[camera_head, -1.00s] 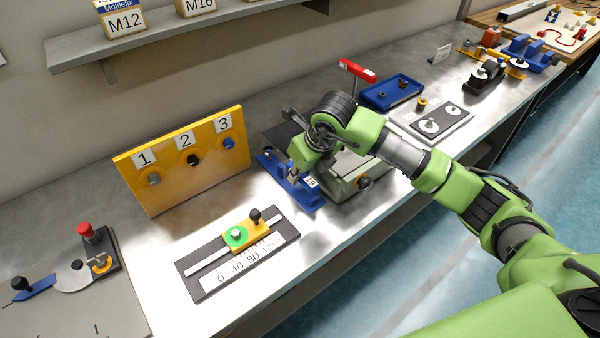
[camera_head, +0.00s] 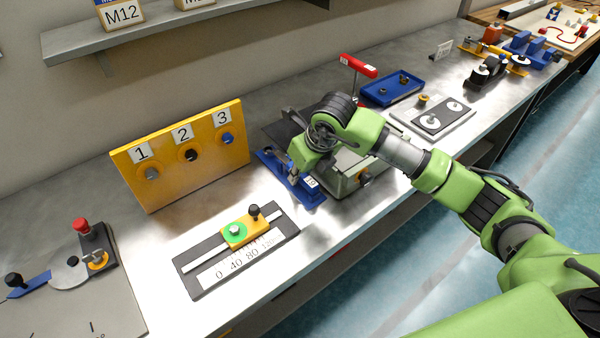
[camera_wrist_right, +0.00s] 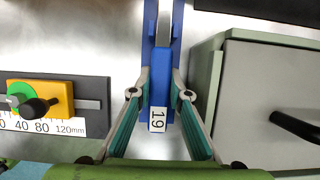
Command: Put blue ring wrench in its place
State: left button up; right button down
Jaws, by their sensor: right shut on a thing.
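The blue ring wrench (camera_wrist_right: 161,75), with a white 19 label at its near end, lies between the fingers of my right gripper (camera_wrist_right: 160,95) in the right wrist view. The fingers are shut on it from both sides. In the head view my right gripper (camera_head: 294,178) points down at a blue piece (camera_head: 308,194) on the bench, where the 19 label also shows. The wrench and a blue holder under it are hard to tell apart, and I cannot tell whether the wrench is lifted. The wrench's far end is out of the wrist view. My left gripper is not in view.
A grey-green box (camera_head: 350,178) with a black handle stands close on the right of the gripper. A yellow numbered panel (camera_head: 165,188) and a slider scale (camera_head: 200,284) are to the left. A blue tray (camera_head: 392,92) and a red-handled tool (camera_head: 358,66) are behind.

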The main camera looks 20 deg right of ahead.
jog(key=shift+f+b, duration=0.1)
jog(key=shift+b, duration=0.2)
dwell(0.4)
jog(key=c, duration=1.8)
grip_release()
notch_tip(320, 180, up, 7)
jog(key=p, duration=0.3)
jog(key=shift+d+p, duration=0.15)
jog(key=shift+p, duration=0.2)
